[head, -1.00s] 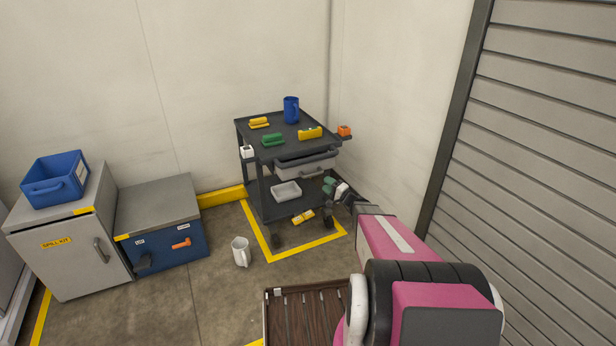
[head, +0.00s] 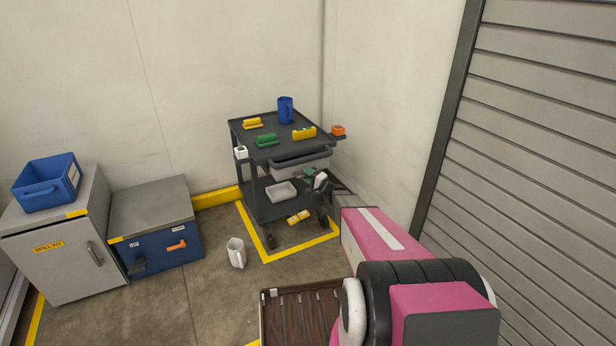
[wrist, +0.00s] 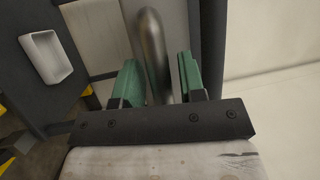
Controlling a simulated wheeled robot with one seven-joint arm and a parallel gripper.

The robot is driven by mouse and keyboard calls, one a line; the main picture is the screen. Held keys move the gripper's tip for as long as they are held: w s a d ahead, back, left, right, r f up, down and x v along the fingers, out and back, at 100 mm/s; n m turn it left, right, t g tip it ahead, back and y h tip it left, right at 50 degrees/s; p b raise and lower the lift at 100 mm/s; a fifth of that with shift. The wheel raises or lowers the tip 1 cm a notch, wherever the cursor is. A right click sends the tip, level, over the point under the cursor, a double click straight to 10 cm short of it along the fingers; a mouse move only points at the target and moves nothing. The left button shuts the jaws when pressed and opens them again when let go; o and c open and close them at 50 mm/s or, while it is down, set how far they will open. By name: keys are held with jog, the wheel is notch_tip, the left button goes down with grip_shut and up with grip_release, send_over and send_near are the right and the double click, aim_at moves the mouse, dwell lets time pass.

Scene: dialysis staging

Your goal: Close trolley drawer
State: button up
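The dark grey trolley (head: 251,170) stands against the wall corner. Its light grey drawer (head: 298,164) sits under the top shelf and sticks out at the front. My gripper (head: 312,176) is at the drawer's front in the head view. In the wrist view, my gripper's green fingers (wrist: 160,80) are apart, one on each side of the drawer's curved metal handle (wrist: 152,50). A gap shows at the right finger; whether the left finger touches the handle I cannot tell. The handle is hidden by my gripper in the head view.
Cabinets (head: 155,228) stand left; a shuttered wall (head: 525,150) is right.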

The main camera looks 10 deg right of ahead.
grip_shut()
jog(key=w+a, duration=0.1)
jog(key=w, duration=0.4)
jog(key=w+a, duration=0.1)
jog(key=w, duration=0.2)
jog(key=shift+w+a+f, duration=0.1)
jog(key=shift+w+a, duration=0.25)
jog(key=shift+s, duration=0.2)
jog(key=shift+o, duration=1.5)
grip_release()
jog(key=shift+s+d, duration=0.1)
jog(key=shift+s, duration=0.05)
jog(key=v, duration=1)
jog(key=shift+s+d, duration=0.2)
jog(key=shift+a, duration=0.1)
